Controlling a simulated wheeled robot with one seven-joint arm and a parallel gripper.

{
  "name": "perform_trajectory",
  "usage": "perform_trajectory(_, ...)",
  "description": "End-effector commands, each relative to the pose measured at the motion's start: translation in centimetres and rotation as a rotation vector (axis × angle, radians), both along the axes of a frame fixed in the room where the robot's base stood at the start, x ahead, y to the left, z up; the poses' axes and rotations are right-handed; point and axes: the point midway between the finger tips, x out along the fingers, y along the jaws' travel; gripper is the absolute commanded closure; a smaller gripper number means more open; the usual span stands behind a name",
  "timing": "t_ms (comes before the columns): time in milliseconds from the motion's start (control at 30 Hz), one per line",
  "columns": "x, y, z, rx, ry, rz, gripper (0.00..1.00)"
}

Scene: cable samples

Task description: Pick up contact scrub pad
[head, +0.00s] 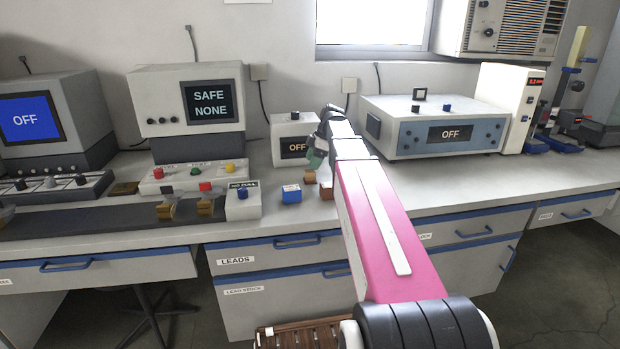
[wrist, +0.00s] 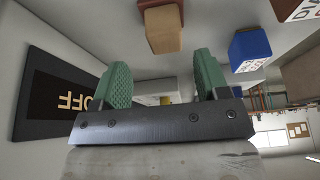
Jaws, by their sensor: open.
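A small brown block (head: 326,191) sits on the bench near its front edge, with a smaller orange-brown piece (head: 310,177) just behind and to its left. In the wrist view a tan block (wrist: 163,32) with a reddish-brown part shows at the top, beyond the fingertips. I take this brown item to be the contact scrub pad, but no label confirms it. My gripper (head: 316,153) is over the bench behind and above it. In the wrist view its green ribbed fingers (wrist: 160,85) stand apart, with nothing between them.
A blue block (head: 291,194) with a white top stands left of the brown block. A white unit reading OFF (head: 292,148) stands close behind my gripper. A switch box (head: 243,203) and a button panel (head: 198,176) lie farther left.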

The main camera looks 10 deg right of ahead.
Motion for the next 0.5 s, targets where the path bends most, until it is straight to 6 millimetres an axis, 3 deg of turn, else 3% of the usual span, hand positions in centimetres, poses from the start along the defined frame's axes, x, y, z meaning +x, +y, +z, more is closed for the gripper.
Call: perform_trajectory(500,-0.7,1.4,-4.9,0.0,0.001,0.001,0.32)
